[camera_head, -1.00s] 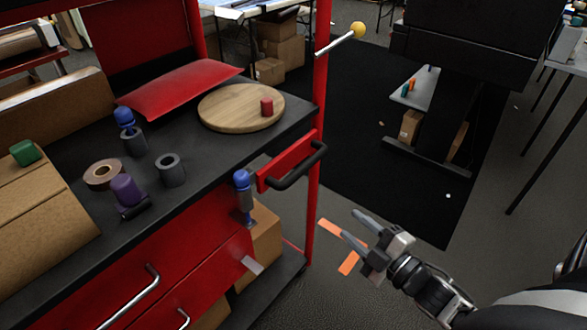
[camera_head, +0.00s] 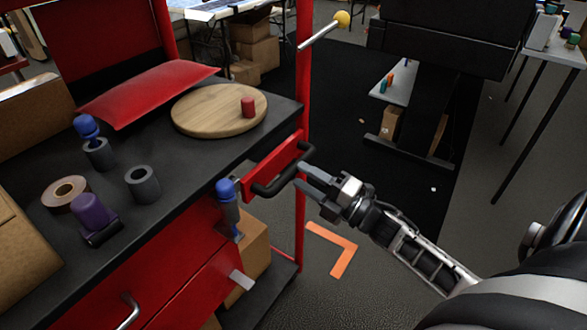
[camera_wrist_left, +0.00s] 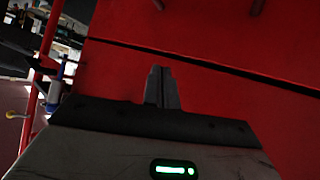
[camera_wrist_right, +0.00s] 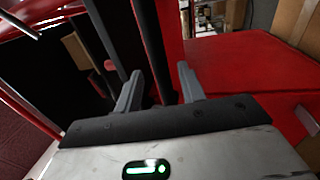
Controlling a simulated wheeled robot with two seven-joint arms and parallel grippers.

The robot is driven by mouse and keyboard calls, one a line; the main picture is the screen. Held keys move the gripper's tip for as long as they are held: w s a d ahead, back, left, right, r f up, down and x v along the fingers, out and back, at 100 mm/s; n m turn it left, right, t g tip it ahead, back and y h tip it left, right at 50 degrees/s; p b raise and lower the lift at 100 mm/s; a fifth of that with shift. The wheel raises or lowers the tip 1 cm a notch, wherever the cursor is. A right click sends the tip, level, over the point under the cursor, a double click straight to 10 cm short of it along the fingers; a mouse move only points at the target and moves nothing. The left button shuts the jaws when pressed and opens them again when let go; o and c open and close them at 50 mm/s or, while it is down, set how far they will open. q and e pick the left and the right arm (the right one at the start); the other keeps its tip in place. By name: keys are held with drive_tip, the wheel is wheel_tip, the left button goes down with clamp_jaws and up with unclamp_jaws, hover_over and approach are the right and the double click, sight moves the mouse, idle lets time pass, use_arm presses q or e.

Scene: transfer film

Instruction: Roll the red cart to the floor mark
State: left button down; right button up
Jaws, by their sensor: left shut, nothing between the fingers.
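The red cart (camera_head: 190,240) with a dark top fills the left of the head view. A black handle (camera_head: 266,188) sticks out from a red bracket on its near right end. My right gripper (camera_head: 299,176) is open with its fingertips close to the handle; I cannot tell whether they touch it. Its spread fingers also show in the right wrist view (camera_wrist_right: 161,68). The floor mark, an orange L (camera_head: 347,262), lies on the grey floor right of the cart. My left gripper (camera_wrist_left: 162,70) is shut and empty in front of a red panel; it is not in the head view.
The cart top carries a round wooden board (camera_head: 205,118), a red cushion (camera_head: 150,90) and tape rolls (camera_head: 66,192). A yellow-knobbed rod (camera_head: 320,32) juts from the cart post. A black stand (camera_head: 415,110) is on the dark mat behind. Floor around the mark is clear.

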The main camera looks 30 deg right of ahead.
sight(294, 171)
drive_tip(key=shift+x, duration=1.8)
clamp_jaws()
drive_tip(key=shift+d, duration=0.1)
